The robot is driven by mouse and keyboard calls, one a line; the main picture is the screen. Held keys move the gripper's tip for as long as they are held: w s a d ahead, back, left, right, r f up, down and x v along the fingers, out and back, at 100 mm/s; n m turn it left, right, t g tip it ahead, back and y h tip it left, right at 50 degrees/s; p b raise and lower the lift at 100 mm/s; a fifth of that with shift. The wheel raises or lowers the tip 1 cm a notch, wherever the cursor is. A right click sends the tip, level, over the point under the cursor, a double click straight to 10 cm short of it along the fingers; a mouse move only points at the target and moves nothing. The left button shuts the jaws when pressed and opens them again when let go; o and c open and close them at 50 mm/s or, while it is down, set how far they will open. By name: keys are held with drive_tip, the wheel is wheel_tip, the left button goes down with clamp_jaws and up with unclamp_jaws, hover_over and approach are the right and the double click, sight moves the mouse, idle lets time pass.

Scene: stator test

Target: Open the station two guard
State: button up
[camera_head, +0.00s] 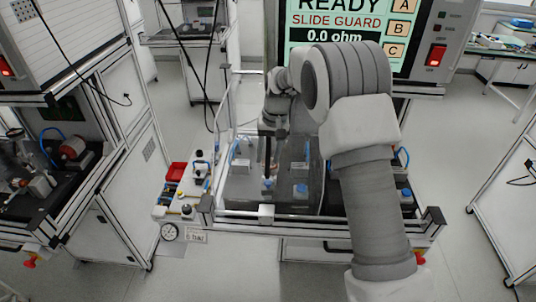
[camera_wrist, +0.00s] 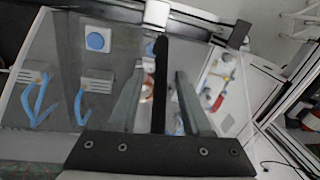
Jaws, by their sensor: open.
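The station two guard (camera_head: 242,190) is a clear, grey-tinted panel over the bench in the middle of the head view. It also fills the left of the wrist view (camera_wrist: 60,65). A dark upright bar (camera_head: 267,155), which looks like the guard's handle, stands at the panel. In the wrist view the bar (camera_wrist: 161,60) lies between the two fingers of my gripper (camera_wrist: 160,78), with a gap visible on each side. My gripper (camera_head: 279,130) is open, pointing down at the bar. My arm hides the guard's right part in the head view.
A screen (camera_head: 335,22) reads "READY", "SLIDE GUARD" and "0.0 ohm". Blue-topped parts (camera_head: 300,190) sit under the panel. A metal rail (camera_head: 330,222) runs along the front. Open floor lies on both sides.

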clamp_jaws()
idle(1.3)
